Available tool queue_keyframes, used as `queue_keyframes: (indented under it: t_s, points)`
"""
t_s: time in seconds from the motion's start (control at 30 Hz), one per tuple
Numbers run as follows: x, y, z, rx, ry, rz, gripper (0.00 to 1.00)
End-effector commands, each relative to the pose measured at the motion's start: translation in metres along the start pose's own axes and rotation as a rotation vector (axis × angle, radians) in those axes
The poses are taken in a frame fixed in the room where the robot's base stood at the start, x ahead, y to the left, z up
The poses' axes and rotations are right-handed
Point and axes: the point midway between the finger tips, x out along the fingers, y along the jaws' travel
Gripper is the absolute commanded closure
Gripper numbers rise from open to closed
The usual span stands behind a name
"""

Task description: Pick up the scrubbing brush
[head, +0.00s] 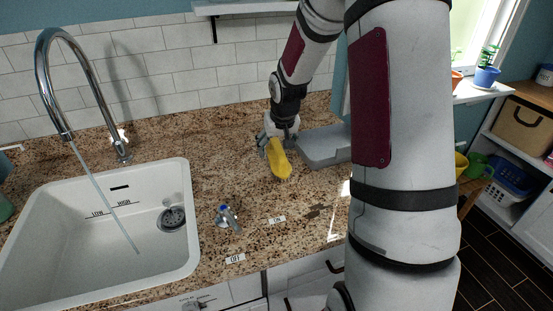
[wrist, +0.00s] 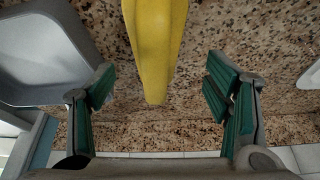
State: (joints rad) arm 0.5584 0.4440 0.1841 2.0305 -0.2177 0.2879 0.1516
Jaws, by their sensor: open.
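The yellow scrubbing brush (head: 279,160) lies on the speckled granite counter, right of the sink. Its bristles cannot be made out. My gripper (head: 275,135) is just at its far end in the head view, pointing down. In the wrist view the brush (wrist: 155,45) enters from the top edge, and its near end reaches between the two green-padded fingers (wrist: 160,90). The fingers are open, with a gap on both sides of the brush. I cannot tell the exact height of the fingers above the counter.
A grey tray (head: 325,147) sits close on the right of the brush; it also shows at the left of the wrist view (wrist: 40,75). The white sink (head: 100,230) and tap (head: 85,75) are on the left. A small knob (head: 226,216) stands in front. A tiled wall runs behind.

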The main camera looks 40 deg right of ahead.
Motion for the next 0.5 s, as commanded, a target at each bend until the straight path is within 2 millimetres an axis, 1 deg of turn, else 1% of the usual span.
queue_keyframes:
  t_s: [0.03,0.17,0.27,0.5]
  points:
    - [0.005,-0.001,0.0,-0.001,0.0,0.0,0.29]
    - [0.011,0.0,0.0,0.001,0.0,0.0,0.29]
    - [0.02,0.002,0.0,0.001,-0.001,0.0,0.29]
    - [0.052,0.004,-0.002,0.0,0.0,0.0,0.29]
